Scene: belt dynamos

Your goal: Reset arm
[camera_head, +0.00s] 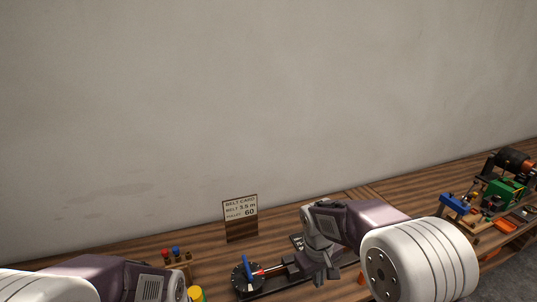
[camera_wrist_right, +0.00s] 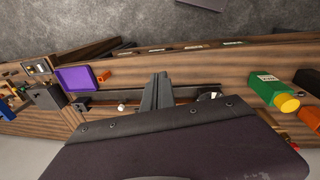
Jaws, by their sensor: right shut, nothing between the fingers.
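A belt card (camera_head: 240,217) stands near the wall. A small rack with red and blue knobs (camera_head: 176,252) is left of the wheel.

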